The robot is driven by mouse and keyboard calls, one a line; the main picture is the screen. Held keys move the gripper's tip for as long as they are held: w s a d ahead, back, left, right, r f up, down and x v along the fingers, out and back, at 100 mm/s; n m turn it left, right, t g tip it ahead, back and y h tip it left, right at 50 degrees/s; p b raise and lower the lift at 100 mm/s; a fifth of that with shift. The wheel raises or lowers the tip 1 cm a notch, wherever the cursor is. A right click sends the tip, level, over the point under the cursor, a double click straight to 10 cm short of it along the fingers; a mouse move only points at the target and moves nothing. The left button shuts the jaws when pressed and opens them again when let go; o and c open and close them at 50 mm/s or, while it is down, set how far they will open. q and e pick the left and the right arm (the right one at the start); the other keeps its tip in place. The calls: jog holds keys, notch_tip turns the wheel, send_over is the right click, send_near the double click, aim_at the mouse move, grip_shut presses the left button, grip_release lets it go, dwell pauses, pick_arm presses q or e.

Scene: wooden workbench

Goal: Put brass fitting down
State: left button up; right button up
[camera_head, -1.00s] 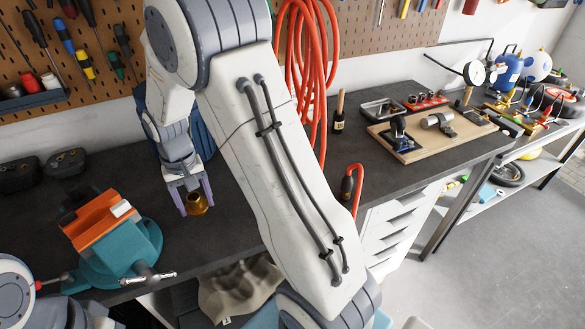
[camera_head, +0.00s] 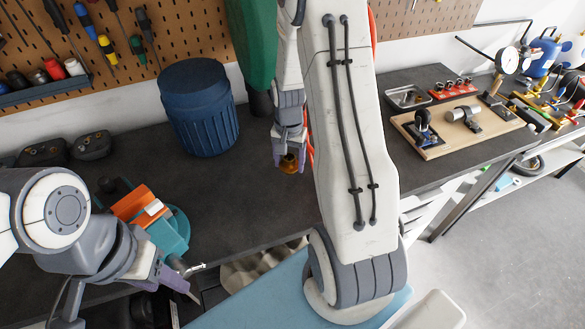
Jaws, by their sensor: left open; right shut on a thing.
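The brass fitting (camera_head: 289,164) is a small gold-coloured piece, held above the dark worktop (camera_head: 240,199) near the middle of the head view. My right gripper (camera_head: 289,157) points down and is shut on it, with its purple fingers on either side. The fitting is partly hidden by the fingers. My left gripper (camera_head: 180,290) is at the lower left, in front of the bench vise, with its purple fingers apart and nothing seen between them.
A teal vise with orange jaws (camera_head: 135,203) stands at the left. A dark blue ribbed canister (camera_head: 199,108) stands behind. A wooden board with clamps (camera_head: 455,130), a metal tray (camera_head: 408,97) and a red rack (camera_head: 451,89) are at the right. The worktop between canister and front edge is clear.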

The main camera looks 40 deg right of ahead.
aim_at(289, 174)
jog(key=shift+f+p, duration=0.55)
jog(key=shift+f, duration=2)
jog(key=shift+f, duration=0.2)
jog(key=o, duration=1.5)
jog(key=shift+r, duration=0.2)
